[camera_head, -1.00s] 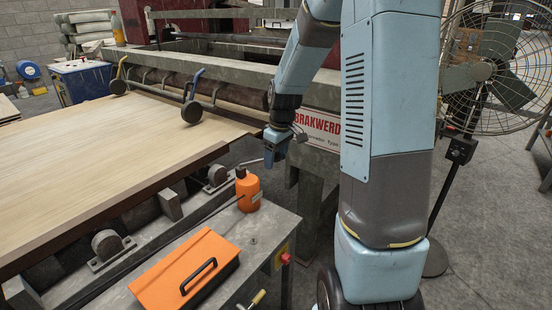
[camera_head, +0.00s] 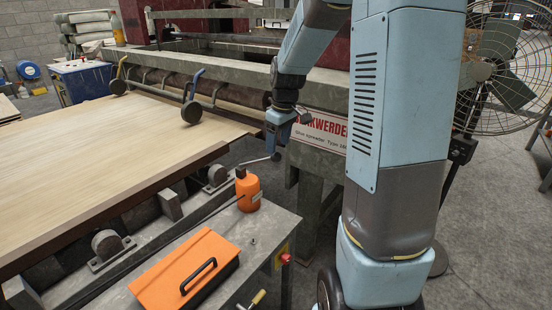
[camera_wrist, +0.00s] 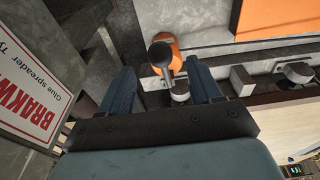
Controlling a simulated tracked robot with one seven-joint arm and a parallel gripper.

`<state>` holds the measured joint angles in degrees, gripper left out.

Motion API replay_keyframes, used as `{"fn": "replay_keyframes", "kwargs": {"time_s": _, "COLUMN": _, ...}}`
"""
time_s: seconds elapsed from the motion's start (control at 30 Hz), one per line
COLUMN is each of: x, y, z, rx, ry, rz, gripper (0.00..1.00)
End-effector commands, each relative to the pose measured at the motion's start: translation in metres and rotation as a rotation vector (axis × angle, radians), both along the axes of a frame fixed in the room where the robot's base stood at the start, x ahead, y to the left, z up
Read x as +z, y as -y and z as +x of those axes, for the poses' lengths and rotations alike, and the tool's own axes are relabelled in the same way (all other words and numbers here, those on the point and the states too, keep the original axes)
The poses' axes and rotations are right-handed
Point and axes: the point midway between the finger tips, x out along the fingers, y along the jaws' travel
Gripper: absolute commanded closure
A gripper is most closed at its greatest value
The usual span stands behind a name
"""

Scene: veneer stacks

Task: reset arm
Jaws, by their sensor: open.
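My gripper (camera_head: 277,144) hangs from my blue arm in front of the glue spreader's frame, pointing down. In the wrist view its two dark fingers (camera_wrist: 168,92) are spread apart. A dark round knob on a lever (camera_wrist: 161,53) shows between and beyond the fingers, and nothing is clamped. The orange bottle (camera_head: 248,190) stands on the grey side table below and left of my gripper. It also shows beyond the fingers in the wrist view (camera_wrist: 172,44).
An orange case (camera_head: 187,272) with a black handle lies on the grey table (camera_head: 262,238). A veneer sheet (camera_head: 110,150) covers the left bed. The glue spreader sign (camera_head: 322,128) is close to my arm. A fan (camera_head: 505,70) stands at right.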

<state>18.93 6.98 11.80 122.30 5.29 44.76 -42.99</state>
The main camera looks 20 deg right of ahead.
Motion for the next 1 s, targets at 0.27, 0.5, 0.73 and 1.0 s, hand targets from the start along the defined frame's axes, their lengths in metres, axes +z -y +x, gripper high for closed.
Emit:
{"fn": "replay_keyframes", "kwargs": {"time_s": 0.27, "x": 0.011, "y": 0.001, "z": -0.002, "rx": 0.0, "ry": 0.0, "rz": 0.0, "gripper": 0.36}}
{"fn": "replay_keyframes", "kwargs": {"time_s": 0.5, "x": 0.01, "y": 0.001, "z": -0.002, "rx": 0.0, "ry": 0.0, "rz": 0.0, "gripper": 0.36}}
{"fn": "replay_keyframes", "kwargs": {"time_s": 0.73, "x": 0.016, "y": -0.001, "z": -0.006, "rx": -0.008, "ry": 0.006, "rz": -0.004, "gripper": 0.36}}
{"fn": "replay_keyframes", "kwargs": {"time_s": 1.0, "x": 0.059, "y": -0.018, "z": -0.05, "rx": -0.106, "ry": 0.066, "rz": -0.032, "gripper": 0.36}}
